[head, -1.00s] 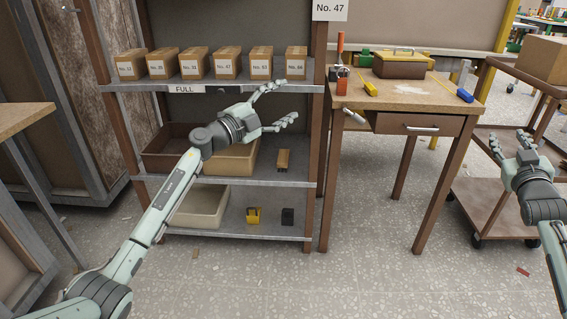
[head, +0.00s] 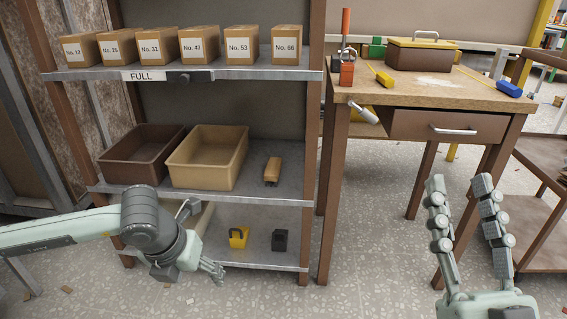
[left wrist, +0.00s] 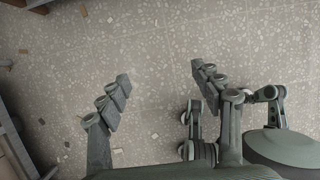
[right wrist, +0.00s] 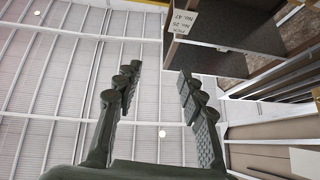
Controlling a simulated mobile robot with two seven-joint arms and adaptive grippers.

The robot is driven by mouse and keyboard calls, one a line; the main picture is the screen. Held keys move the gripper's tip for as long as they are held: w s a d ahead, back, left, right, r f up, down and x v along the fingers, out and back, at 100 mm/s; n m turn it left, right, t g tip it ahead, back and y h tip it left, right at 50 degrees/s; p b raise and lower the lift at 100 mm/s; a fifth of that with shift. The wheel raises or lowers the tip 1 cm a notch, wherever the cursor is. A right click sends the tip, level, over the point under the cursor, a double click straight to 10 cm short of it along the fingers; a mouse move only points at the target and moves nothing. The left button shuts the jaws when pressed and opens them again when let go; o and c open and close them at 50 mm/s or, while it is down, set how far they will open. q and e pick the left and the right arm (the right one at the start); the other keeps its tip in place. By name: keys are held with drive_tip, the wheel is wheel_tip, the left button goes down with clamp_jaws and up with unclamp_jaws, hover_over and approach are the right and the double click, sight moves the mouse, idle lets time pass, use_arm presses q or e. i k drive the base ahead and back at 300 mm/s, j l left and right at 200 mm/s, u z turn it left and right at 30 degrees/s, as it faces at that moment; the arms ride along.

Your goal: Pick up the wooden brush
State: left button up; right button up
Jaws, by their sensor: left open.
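A small wooden block-shaped thing, which looks like the wooden brush (head: 272,170), lies on the middle shelf, right of a tan bin; its bristles cannot be made out. My left gripper (head: 205,240) is open and empty, low in front of the shelf unit, below and left of the brush and apart from it. In the left wrist view its spread fingers (left wrist: 161,76) have only floor behind them. My right gripper (head: 459,183) points up in front of the workbench, its fingers apart and empty. It also shows in the right wrist view (right wrist: 158,72).
A brown bin (head: 137,165) and the tan bin (head: 208,160) stand left of the brush. A yellow padlock-like thing (head: 238,238) and a dark block (head: 280,240) sit on the bottom shelf. Numbered boxes line the top shelf. The workbench (head: 420,92) stands right.

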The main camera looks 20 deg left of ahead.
sight(272, 171)
drive_tip(key=i, duration=1.3)
